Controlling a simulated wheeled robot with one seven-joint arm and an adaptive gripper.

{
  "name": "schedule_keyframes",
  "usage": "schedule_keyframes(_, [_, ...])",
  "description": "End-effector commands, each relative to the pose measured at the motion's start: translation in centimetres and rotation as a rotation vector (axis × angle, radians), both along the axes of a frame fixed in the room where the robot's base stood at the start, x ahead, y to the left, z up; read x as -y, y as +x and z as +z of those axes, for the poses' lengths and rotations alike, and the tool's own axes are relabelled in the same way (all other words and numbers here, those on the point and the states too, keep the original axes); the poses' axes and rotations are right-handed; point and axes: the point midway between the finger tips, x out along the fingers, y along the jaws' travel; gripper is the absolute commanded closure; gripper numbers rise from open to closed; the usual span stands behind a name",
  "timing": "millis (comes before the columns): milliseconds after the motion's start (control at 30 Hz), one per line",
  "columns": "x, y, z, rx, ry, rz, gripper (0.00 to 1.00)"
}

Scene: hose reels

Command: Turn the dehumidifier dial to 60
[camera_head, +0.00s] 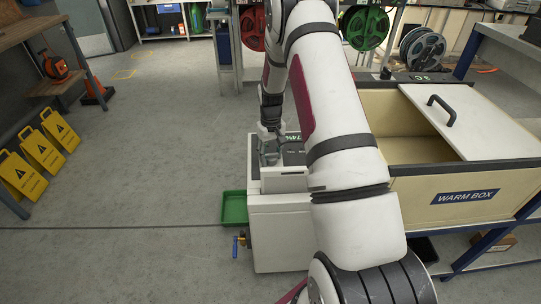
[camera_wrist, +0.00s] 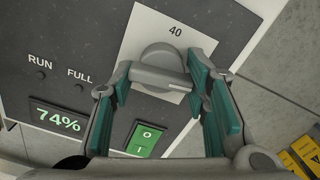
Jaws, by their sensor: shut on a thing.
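The dehumidifier (camera_head: 278,240) is a pale cabinet in the middle of the head view, partly behind my arm. In the wrist view its dark panel (camera_wrist: 95,35) carries a grey round dial (camera_wrist: 158,60) with a raised bar grip, set on a white card. The number 40 shows above the dial; no other dial number is visible. My gripper (camera_wrist: 161,75) has its teal-padded fingers on either side of the dial, shut on it. In the head view my gripper (camera_head: 270,147) is at the cabinet's top, its fingertips hard to make out.
The panel has a 74% display (camera_wrist: 58,118), RUN and FULL lamps, and a green switch (camera_wrist: 147,138) close below the dial. A green tray (camera_head: 234,208) sits left of the cabinet. The warm box (camera_head: 460,197) stands close on the right.

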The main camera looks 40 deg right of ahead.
Motion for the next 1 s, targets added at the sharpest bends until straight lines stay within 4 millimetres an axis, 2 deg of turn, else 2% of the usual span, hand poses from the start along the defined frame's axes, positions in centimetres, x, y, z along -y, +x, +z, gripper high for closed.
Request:
schedule_keyframes(600, [-0.24, -0.13, -0.17, -0.006, 0.005, -0.523, 0.86])
schedule_keyframes(1000, [-0.2, -0.11, -0.15, -0.005, 0.005, -0.669, 0.86])
